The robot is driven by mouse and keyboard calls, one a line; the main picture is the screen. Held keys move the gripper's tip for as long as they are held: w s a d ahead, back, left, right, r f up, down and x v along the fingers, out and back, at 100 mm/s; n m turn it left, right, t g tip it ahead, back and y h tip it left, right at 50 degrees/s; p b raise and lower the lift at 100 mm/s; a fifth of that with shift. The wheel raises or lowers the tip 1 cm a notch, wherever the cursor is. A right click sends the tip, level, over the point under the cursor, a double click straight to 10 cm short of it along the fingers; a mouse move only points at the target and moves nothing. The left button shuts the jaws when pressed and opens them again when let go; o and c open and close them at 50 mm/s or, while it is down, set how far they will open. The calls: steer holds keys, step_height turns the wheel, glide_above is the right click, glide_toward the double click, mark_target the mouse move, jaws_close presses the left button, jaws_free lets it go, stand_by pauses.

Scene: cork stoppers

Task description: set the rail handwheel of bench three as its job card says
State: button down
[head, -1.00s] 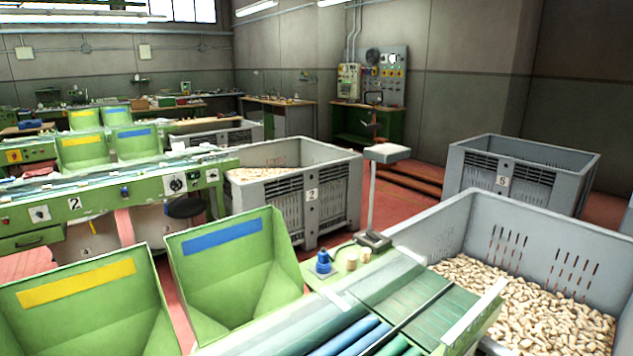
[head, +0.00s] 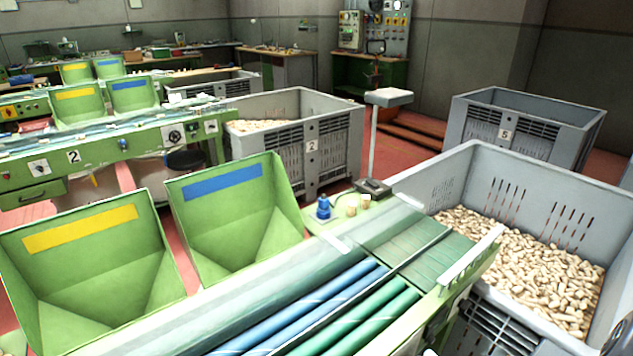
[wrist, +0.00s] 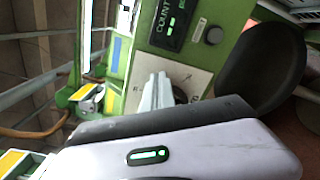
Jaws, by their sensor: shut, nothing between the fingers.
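My gripper (wrist: 158,80) shows in the wrist view with its pale fingers together and nothing between them. The fingertips stand in front of a white dial plate (wrist: 196,77) on a green panel; a dark round part behind them is mostly hidden, and I cannot tell whether they touch it. A black COUNT display (wrist: 168,25) with green lit marks is beside the plate. In the head view, the near green bench (head: 355,235) shows its rollers and no number. No job card is readable. My gripper is not visible in the head view.
A dark stool seat (wrist: 262,65) is close to the panel in the wrist view. In the head view, a grey crate of corks (head: 455,180) stands right of the bench, green hoppers (head: 235,200) left. Bench 2 (head: 100,160) is behind, with red floor between.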

steer(key=shift+w+d+f+b, duration=0.1)
steer(key=shift+f+b, duration=0.25)
steer(key=shift+f, duration=0.15)
steer(key=shift+w+d+f+b, duration=0.1)
steer(key=shift+f+b, duration=0.2)
steer(key=shift+f, duration=0.15)
steer(key=v, duration=0.6)
steer(key=shift+w+d, duration=0.2)
steer(key=shift+d, duration=0.15)
